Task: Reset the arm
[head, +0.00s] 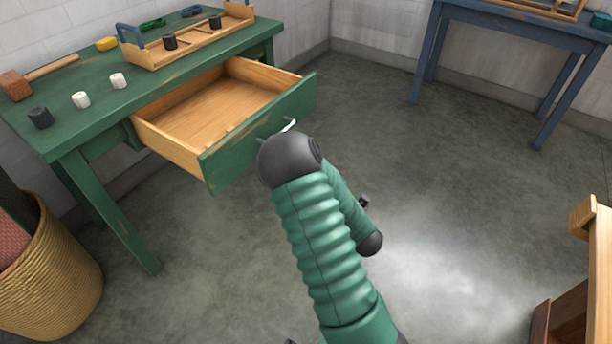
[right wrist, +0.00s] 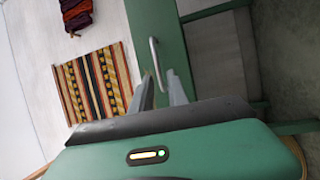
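My right arm, in a green ribbed sleeve with a black joint, reaches up the middle of the head view; it hides most of its gripper there. In the right wrist view my right gripper (right wrist: 160,80) has its two grey fingers apart. The pale metal handle (right wrist: 154,58) of the green drawer front runs down into the gap between them; I cannot tell whether they touch. In the head view the handle (head: 289,125) shows just beyond the black joint. The drawer (head: 208,108) is pulled out and looks empty. My left gripper is not in view.
The green table (head: 75,85) carries a mallet (head: 22,84), small dark and white cylinders and a wooden tray (head: 150,54). A wicker basket (head: 52,280) stands at lower left, a blue table (head: 515,27) at upper right, wooden furniture (head: 597,250) at right. Floor between is clear.

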